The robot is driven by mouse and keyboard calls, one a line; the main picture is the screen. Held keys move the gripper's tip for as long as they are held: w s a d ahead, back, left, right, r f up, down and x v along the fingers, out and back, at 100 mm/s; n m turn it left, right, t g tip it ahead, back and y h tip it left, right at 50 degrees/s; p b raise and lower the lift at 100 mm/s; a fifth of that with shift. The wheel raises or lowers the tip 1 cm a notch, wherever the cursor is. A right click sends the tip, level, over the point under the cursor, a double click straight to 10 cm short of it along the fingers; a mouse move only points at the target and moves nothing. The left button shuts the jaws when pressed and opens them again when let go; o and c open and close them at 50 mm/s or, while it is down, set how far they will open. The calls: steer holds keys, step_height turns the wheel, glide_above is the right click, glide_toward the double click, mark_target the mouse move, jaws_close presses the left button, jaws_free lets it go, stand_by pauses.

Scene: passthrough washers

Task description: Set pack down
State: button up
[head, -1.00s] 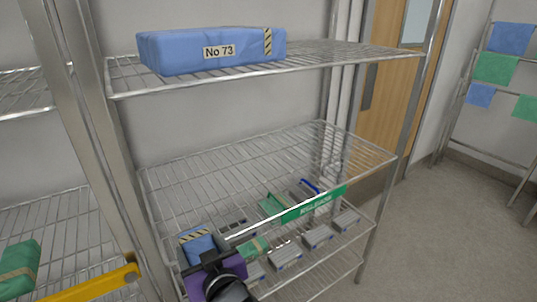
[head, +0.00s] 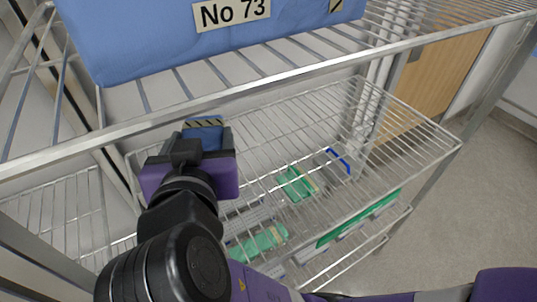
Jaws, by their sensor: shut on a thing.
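A small blue pack (head: 210,137) with a black-and-yellow striped band shows in the head view, left of centre. My gripper (head: 206,150) is shut on it, and its purple and black body hides the near part of the pack. The pack is in front of the left back part of the middle wire shelf (head: 280,128), below the upper shelf. I cannot tell whether its underside touches the wires.
A large blue pack labelled No 73 (head: 225,35) sits on the upper wire shelf (head: 290,72), close above my arm. Green packs (head: 296,184) and grey trays show lower down through the wires. The middle shelf's right part looks bare. A green label strip (head: 350,222) runs along a front edge.

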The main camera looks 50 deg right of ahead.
step_height(320, 180, down, 20)
steer(key=shift+b, duration=0.65)
steer(key=shift+f, duration=0.1)
steer(key=o, duration=1.7)
steer(key=shift+c, duration=0.2)
steer(key=b+v, duration=0.1)
steer(key=v, duration=1.1)
steer(key=shift+s+b, duration=0.1)
steer(key=shift+b, duration=0.2)
